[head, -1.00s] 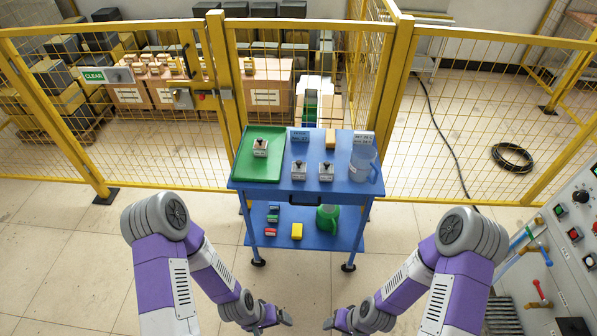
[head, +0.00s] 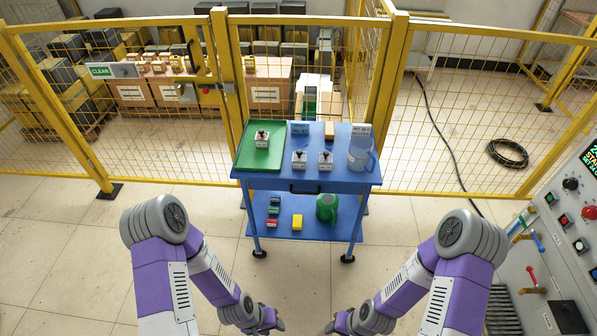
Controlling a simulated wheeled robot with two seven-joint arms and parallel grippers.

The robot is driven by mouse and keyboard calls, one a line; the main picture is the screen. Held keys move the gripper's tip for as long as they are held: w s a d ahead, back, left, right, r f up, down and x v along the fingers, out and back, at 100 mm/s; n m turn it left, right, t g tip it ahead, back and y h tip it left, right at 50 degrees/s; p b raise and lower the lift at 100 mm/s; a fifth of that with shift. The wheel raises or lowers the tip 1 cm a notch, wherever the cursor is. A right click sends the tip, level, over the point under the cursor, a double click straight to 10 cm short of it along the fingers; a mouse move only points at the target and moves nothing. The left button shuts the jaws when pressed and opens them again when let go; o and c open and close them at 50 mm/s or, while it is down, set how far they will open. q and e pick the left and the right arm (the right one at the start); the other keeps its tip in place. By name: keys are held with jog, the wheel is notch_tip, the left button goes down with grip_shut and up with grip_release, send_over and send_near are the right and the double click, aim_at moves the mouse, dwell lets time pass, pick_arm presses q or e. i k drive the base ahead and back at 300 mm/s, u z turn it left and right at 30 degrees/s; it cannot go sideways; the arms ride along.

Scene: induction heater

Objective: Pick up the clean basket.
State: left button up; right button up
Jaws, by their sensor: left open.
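I cannot make out anything that is plainly a basket or marked clean. On the blue trolley (head: 350,184), one small pale block with a dark top (head: 262,139) sits on the green tray (head: 249,158). Two similar pale blocks (head: 299,160) (head: 325,161) stand on the bare blue top to its right. My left gripper (head: 275,321) is open and low at the bottom of the head view, in front of the trolley and apart from it. My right gripper (head: 331,325) is at the bottom edge, right of the left one; its fingers are too unclear to read.
A yellow mesh fence (head: 236,110) runs behind. A control panel (head: 572,225) stands at right. Floor left is clear.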

aim_at(300, 159)
jog(key=k, duration=1)
jog(key=u, duration=0.9)
jog(key=i, duration=1.65)
jog(key=z, duration=0.85)
jog(key=i, duration=0.75)
jog(key=z, duration=0.1)
